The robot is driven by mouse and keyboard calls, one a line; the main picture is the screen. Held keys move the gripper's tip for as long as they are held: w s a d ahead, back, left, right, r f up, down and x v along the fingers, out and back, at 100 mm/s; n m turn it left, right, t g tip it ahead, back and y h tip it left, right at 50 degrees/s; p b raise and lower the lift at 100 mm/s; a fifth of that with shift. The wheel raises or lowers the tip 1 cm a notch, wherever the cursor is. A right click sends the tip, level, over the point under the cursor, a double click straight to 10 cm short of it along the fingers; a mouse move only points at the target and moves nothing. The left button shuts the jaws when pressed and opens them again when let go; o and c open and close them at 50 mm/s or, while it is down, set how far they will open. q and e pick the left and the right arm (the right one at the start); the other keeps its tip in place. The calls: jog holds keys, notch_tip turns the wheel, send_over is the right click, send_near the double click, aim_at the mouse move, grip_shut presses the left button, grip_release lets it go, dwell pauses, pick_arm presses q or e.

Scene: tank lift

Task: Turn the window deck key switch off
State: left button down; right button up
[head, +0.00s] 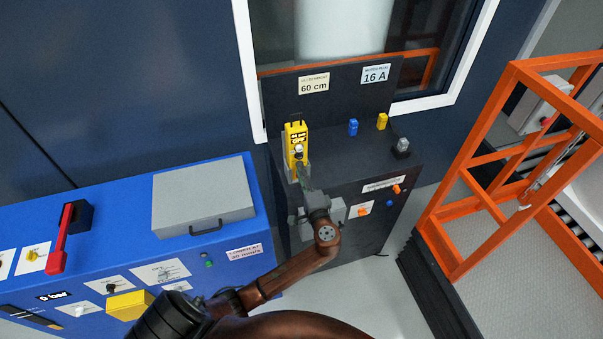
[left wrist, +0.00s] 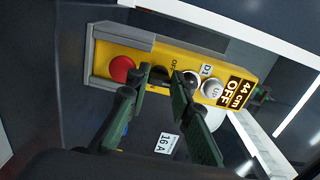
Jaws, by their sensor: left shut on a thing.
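The yellow control box (head: 296,141) stands on the dark window deck (head: 345,165), in a grey holder. In the left wrist view the box (left wrist: 205,66) lies sideways, with a red button (left wrist: 122,68), a black key switch (left wrist: 160,74) beside an "OFF" mark, pale round buttons (left wrist: 213,88) and a display (left wrist: 234,92) reading "44 cm OFF". My left gripper (head: 302,172) is at the lower front of the box. In the left wrist view its fingers (left wrist: 158,82) are either side of the key switch, shut on it; they hide part of it. My right gripper is not in view.
A blue plug (head: 353,127), a yellow plug (head: 381,121) and a grey item (head: 401,147) sit on the deck to the right. A blue console (head: 130,215) with a grey case (head: 204,195) stands left. An orange frame (head: 480,180) stands right.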

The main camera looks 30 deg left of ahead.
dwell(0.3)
pick_arm(q)
jog(key=c, duration=1.7)
grip_release()
jog(key=shift+s, duration=0.1)
jog(key=shift+v, duration=3.95)
